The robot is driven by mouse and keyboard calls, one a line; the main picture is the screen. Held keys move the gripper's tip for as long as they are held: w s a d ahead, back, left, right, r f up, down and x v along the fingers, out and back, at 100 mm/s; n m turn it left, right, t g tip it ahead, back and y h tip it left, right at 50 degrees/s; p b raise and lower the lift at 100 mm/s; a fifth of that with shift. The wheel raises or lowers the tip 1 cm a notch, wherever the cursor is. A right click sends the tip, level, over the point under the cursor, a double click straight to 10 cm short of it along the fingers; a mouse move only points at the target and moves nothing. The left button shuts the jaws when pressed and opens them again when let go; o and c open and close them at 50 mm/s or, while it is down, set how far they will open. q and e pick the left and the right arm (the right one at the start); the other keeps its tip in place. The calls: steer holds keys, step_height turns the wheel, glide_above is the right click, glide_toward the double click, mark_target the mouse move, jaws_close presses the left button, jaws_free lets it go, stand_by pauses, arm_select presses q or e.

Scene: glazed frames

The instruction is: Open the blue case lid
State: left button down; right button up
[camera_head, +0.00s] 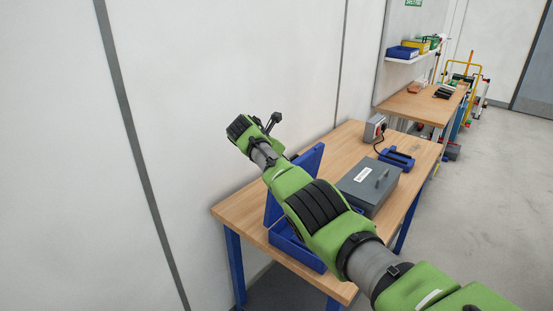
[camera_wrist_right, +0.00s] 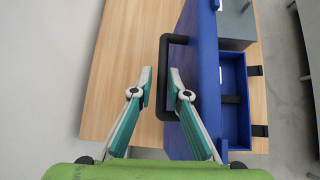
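The blue case stands on the wooden table in the head view, its lid (camera_head: 309,160) raised upright and its open base (camera_head: 284,236) partly hidden behind my right arm. In the right wrist view the lid (camera_wrist_right: 207,70) is nearly edge-on, with the open base (camera_wrist_right: 235,110) to its right. A black U-shaped handle (camera_wrist_right: 164,75) sticks out from the lid's left side. My right gripper (camera_wrist_right: 161,88) is open, its fingers on either side of the handle bar, with a gap visible. Its fingers are not clear in the head view. My left gripper is not in view.
On the table (camera_head: 240,206), a grey box with a handle (camera_head: 362,188) stands right of the case, with a blue tool (camera_head: 397,160) and a grey-red device (camera_head: 375,128) beyond. The wall (camera_head: 210,90) is close behind.

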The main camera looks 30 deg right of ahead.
steer(key=shift+v, duration=2.85)
steer(key=shift+s+f, duration=0.1)
